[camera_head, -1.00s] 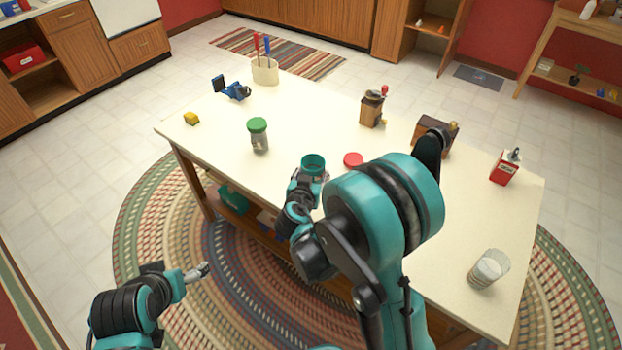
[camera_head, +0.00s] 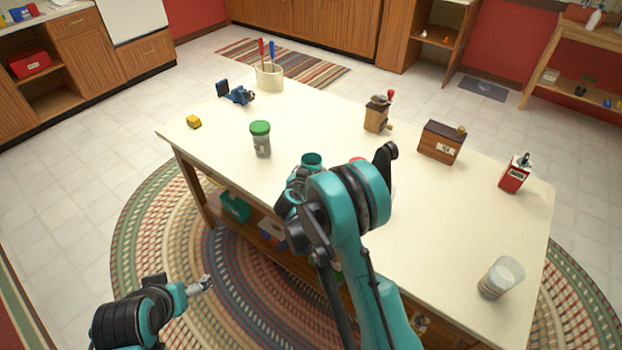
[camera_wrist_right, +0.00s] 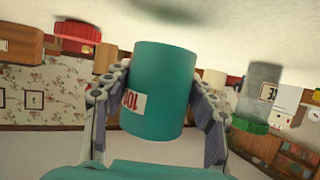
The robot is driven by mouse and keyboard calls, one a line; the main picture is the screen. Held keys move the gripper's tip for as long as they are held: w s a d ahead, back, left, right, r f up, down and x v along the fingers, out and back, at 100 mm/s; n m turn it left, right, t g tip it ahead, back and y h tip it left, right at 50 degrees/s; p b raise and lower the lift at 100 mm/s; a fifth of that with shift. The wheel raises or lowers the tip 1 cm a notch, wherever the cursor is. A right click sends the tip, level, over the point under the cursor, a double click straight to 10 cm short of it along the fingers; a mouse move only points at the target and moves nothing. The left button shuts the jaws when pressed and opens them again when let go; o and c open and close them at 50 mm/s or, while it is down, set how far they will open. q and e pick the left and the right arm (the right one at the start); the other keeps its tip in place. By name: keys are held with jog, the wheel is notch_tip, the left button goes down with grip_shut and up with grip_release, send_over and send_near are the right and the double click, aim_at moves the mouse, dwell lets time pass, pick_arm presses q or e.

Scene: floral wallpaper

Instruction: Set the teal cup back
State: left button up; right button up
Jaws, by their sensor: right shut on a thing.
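The teal cup (camera_head: 312,159) is over the near middle part of the white-topped table (camera_head: 215,130), right of the green-lidded jar. In the right wrist view, which appears upside down, the teal cup (camera_wrist_right: 165,100) fills the middle and bears a white label with red letters. My right gripper (camera_wrist_right: 160,75) has a finger on each side of the cup and is shut on it. A gap to the table shadow suggests the cup is slightly raised. In the head view my arm hides most of that gripper. My left gripper (camera_head: 205,284) is low at the left, apart from the table; its fingers are too small to read.
The green-lidded jar (camera_head: 260,140) stands left of the cup; a red lid (camera_head: 358,160) is partly hidden by my arm. A grinder (camera_head: 377,114), wooden box (camera_head: 440,142), red tin (camera_head: 515,175) and glass (camera_head: 501,278) stand to the right. A yellow block (camera_head: 193,121) is left.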

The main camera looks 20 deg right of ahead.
notch_tip(320, 180, down, 3)
jog(key=shift+r+b, duration=0.1)
jog(key=shift+b, duration=0.4)
jog(key=shift+r, duration=0.1)
jog(key=o, duration=1.3)
jog(key=shift+c, duration=0.2)
